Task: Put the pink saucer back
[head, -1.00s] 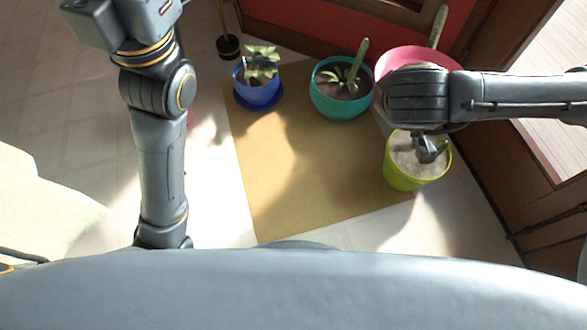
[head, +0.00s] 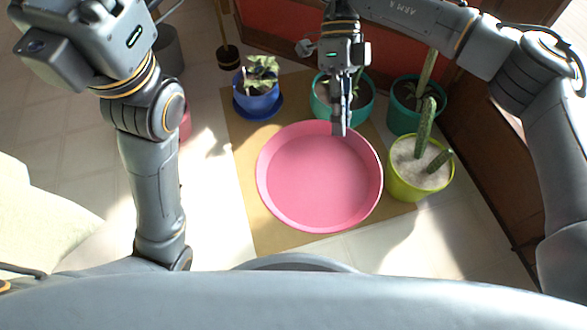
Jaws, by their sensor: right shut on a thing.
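The pink saucer (head: 318,185) is a large round dish with a raised rim, in the middle of the head view. It is over the tan mat (head: 243,168); I cannot tell whether it touches it. My right gripper (head: 340,128) comes down from the top and is shut on the saucer's far rim. My left arm stands at the left, and its gripper fingers are not in view.
A blue pot on a blue saucer (head: 257,108), a teal pot (head: 324,105), another teal pot (head: 403,119) and a yellow-green cactus pot (head: 406,186) line the back and right. Bare floor (head: 215,205) shows at left.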

